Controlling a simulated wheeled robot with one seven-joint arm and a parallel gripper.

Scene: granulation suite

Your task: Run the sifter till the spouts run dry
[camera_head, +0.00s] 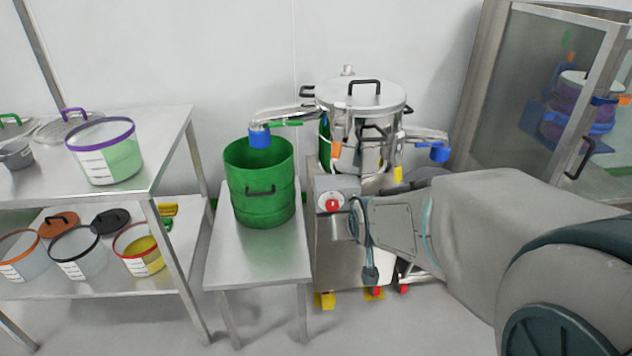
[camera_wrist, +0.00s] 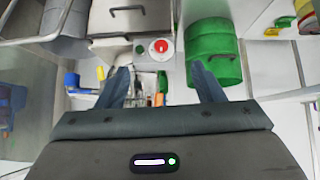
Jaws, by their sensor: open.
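The steel sifter (camera_head: 364,100) stands at the centre right with its lid on and a black handle on top. Its left spout (camera_head: 259,138) ends in a blue cuff over the open green drum (camera_head: 262,206). Its right spout (camera_head: 438,152) also has a blue end, with no drum seen under it. The control box has a red knob (camera_head: 331,204), also seen in the wrist view (camera_wrist: 160,46). My gripper (camera_wrist: 163,80) is open and empty, pointing at the box front, with the knob beyond and between its fingers. Whether powder flows cannot be seen.
The green drum stands on a low steel table (camera_head: 258,262). A steel shelf (camera_head: 150,180) at left holds several tubs and lids. A glass-fronted cabinet (camera_head: 520,95) stands at right. My arm hides the sifter's lower right. Floor shows between the shelf and table.

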